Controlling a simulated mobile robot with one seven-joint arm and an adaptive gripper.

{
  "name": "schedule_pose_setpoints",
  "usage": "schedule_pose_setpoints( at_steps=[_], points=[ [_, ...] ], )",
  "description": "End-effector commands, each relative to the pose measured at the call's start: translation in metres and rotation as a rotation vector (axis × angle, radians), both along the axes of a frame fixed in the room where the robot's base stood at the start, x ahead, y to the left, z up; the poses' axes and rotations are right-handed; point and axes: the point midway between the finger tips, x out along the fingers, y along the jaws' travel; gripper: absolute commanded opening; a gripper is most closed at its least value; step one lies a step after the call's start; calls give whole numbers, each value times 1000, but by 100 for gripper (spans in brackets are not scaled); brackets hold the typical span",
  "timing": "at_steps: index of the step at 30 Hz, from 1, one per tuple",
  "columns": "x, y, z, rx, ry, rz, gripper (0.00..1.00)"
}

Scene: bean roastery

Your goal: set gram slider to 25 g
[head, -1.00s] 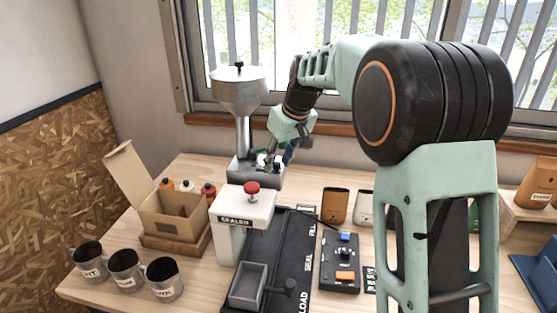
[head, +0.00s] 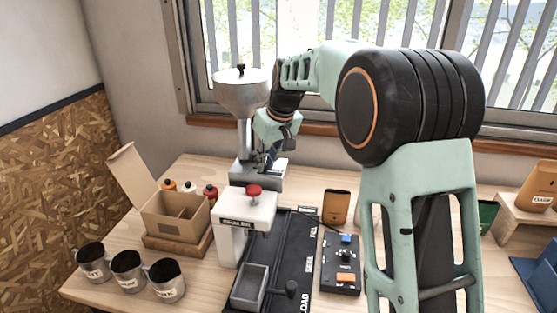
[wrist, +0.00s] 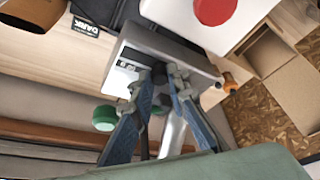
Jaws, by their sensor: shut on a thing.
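The doser has a steel hopper (head: 241,92) on a column above a grey base (head: 270,179), at the back of the table. The base (wrist: 195,60) also shows in the wrist view, with a pale scale plate (wrist: 124,74) on its face. My gripper (head: 266,164) is at the base, in front of the column. In the wrist view its two blue-grey fingers (wrist: 160,78) close around a small dark slider knob (wrist: 158,73), mostly hidden between the tips. The slider's gram reading is too small to tell. A green knob (wrist: 104,117) is beside the left finger.
The sealer (head: 248,210) with a red knob stands just in front of the doser. An open carton (head: 178,224) and several bottles are to its left, with three metal mugs (head: 128,271) nearer. A control box (head: 341,262) and pouch (head: 336,206) stand right.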

Motion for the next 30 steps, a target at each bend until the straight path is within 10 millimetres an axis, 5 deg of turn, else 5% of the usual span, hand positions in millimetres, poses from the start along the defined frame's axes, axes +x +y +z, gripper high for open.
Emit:
schedule_pose_setpoints(
  at_steps=[12,13,17,30],
  points=[
    [3,17,1,3,-4,1,0],
    [3,17,1,3,-4,1,18],
    [3,17,1,3,-3,1,32],
    [-1,12,15,1,-5,-1,33]
  ],
)
